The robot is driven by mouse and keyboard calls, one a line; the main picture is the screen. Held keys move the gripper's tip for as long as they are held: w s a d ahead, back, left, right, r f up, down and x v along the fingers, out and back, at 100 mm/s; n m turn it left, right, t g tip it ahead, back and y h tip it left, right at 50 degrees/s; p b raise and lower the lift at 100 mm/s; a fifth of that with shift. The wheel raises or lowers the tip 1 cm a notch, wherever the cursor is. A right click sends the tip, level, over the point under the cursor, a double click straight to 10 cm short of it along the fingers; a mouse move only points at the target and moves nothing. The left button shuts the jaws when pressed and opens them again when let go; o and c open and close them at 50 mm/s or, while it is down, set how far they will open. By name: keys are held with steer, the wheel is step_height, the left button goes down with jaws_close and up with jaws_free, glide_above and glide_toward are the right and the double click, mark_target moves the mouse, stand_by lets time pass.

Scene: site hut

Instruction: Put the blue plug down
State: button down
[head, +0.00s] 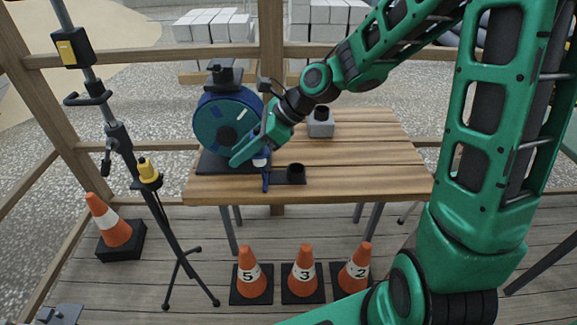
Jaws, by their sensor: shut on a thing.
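My green gripper (247,155) is over the wooden table (370,150), close to its front left part. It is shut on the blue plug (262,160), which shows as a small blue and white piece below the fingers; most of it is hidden. A blue part (266,181) shows just below, at the table's front edge; I cannot tell if it belongs to the plug. A black round socket (296,172) on a flat dark plate stands just right of the plug. I cannot tell whether the plug touches the table.
A blue cable reel (222,120) stands left of my gripper. A grey box with a black round top (320,122) stands at the table's back. The table's right side is clear. A tripod stand with a yellow piece (147,170) is left; several orange cones (304,272) are on the floor.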

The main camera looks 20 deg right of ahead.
steer(key=w+d+f, duration=0.1)
steer(key=d+f, duration=0.1)
steer(key=d, duration=0.1)
steer(key=w+d+f, duration=0.1)
steer(key=d+f, duration=0.1)
steer(key=d, duration=0.2)
steer(key=w+d+f, duration=0.1)
steer(key=d+f, duration=0.2)
steer(key=d, duration=0.1)
steer(key=shift+f, duration=1.95)
steer(key=c, duration=1.4)
jaws_free()
steer(key=shift+f, duration=0.1)
steer(key=shift+w, duration=0.1)
steer(key=v, duration=1.2)
